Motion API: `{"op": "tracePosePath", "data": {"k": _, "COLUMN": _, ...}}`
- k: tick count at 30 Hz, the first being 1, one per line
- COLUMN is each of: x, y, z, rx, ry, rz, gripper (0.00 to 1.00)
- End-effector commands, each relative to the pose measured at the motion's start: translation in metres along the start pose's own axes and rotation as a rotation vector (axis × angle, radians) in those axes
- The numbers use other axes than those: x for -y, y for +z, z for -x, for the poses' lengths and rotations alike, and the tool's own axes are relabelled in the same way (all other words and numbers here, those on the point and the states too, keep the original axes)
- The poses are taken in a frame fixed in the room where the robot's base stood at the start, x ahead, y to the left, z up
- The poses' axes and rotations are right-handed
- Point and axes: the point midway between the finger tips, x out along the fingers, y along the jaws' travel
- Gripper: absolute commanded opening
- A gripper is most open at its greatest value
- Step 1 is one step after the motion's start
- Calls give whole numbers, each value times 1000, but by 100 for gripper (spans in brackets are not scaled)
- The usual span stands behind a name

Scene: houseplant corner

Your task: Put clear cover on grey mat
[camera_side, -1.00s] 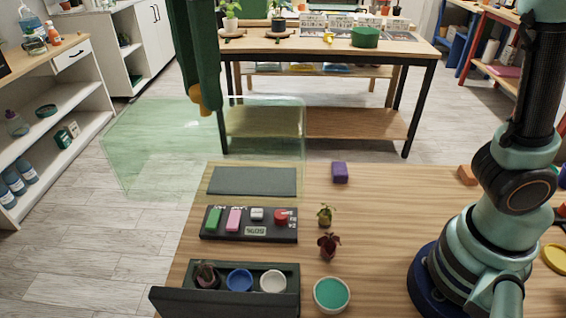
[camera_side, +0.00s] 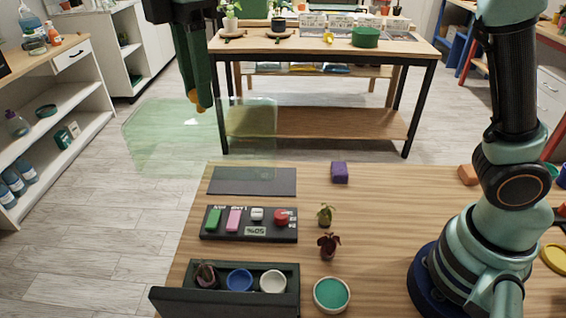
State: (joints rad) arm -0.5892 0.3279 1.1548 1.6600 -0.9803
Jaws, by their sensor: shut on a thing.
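The clear cover (camera_side: 165,140) is a see-through, green-tinted box in the side view. It hangs in the air at the left, behind and beyond the left part of the table's far edge. My gripper (camera_side: 194,98) is above it, with its tip at the cover's top, and is shut on it; the exact grip is hard to see. The grey mat (camera_side: 252,184) is a flat dark rectangle at the far left of the table, bare. The cover's lower right part overlaps the area just behind the mat in the picture.
A dark tray (camera_side: 248,238) with green, pink, white and red pieces lies in front of the mat. A purple block (camera_side: 340,172) stands to the mat's right. Small plants (camera_side: 325,215), a dark open box (camera_side: 249,295) and a teal-filled bowl (camera_side: 331,294) are nearer.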

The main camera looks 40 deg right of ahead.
Motion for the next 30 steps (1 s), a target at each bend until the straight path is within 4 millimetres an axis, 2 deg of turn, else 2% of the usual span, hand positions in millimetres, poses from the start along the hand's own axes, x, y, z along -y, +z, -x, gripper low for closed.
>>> {"op": "tracePosePath", "data": {"k": 1, "x": -18, "y": 14, "z": -15, "rx": 3, "ry": -6, "rz": -10, "gripper": 0}}
{"op": "tracePosePath", "data": {"k": 6, "x": -64, "y": 56, "z": -59, "rx": 2, "ry": -5, "rz": -9, "gripper": 0}}
{"op": "tracePosePath", "data": {"k": 12, "x": -104, "y": 111, "z": -107, "rx": 1, "ry": -4, "rz": -6, "gripper": 0}}
{"op": "tracePosePath", "data": {"k": 15, "x": -116, "y": 135, "z": -126, "rx": 0, "ry": -4, "rz": -5, "gripper": 0}}
{"op": "tracePosePath", "data": {"k": 21, "x": -128, "y": 162, "z": -147, "rx": 0, "ry": 0, "rz": 0, "gripper": 0}}
{"op": "tracePosePath", "data": {"k": 30, "x": -129, "y": 166, "z": -161, "rx": 0, "ry": -1, "rz": 1, "gripper": 0}}
